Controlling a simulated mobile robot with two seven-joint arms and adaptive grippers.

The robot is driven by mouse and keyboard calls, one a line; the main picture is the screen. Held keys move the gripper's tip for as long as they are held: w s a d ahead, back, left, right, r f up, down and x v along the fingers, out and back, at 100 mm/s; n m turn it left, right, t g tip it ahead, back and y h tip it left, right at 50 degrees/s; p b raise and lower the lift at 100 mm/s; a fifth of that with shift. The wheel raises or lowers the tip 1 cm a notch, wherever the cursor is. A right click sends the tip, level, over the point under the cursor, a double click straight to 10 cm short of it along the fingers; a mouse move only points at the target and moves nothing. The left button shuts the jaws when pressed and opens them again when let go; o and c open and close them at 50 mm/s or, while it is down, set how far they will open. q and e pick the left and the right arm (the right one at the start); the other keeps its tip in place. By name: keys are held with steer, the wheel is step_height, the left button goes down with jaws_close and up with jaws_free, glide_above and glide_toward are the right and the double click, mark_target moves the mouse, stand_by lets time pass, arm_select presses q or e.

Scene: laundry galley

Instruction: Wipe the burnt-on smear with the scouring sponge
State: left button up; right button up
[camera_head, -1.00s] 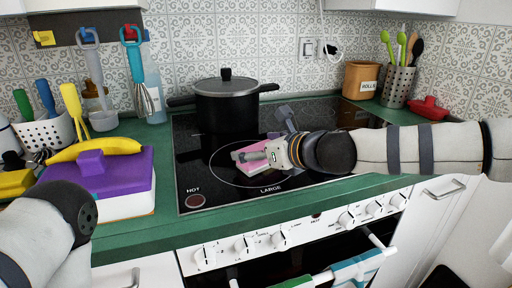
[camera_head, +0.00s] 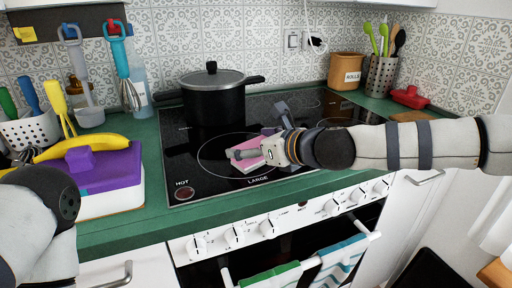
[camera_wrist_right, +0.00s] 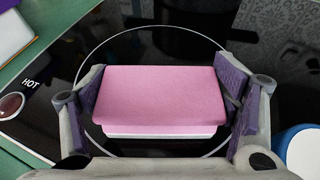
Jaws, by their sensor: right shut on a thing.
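The scouring sponge (camera_head: 243,160) is pink with a white layer underneath. My right gripper (camera_head: 268,152) is shut on it, over the ring marked LARGE on the black hob (camera_head: 205,190). In the right wrist view the sponge (camera_wrist_right: 165,95) sits between the two purple-padded fingers (camera_wrist_right: 165,100), pink face toward the camera. I cannot tell whether its underside touches the glass. I see no burnt-on smear; the sponge and gripper hide part of the ring. My left arm comes in at the lower left, but its gripper is out of view.
A black lidded pot (camera_head: 213,100) stands on the back left of the hob. A purple-topped white box (camera_head: 110,172) with a banana (camera_head: 90,150) beside it is on the left counter. Oven knobs (camera_head: 268,227) and hanging towels (camera_head: 338,265) are in front. The hob's front left is clear.

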mark_target(223, 141)
steer(key=x, duration=0.2)
steer(key=shift+w+a+r+b, duration=0.15)
steer(key=shift+w+a+b, duration=0.1)
steer(key=shift+w+b, duration=0.05)
arm_select(q)
steer(key=shift+s+f, duration=0.5)
steer(key=shift+s, duration=0.1)
arm_select(e)
steer(key=shift+w+a+r, duration=0.1)
steer(key=shift+r, duration=0.1)
steer(key=shift+w, duration=0.1)
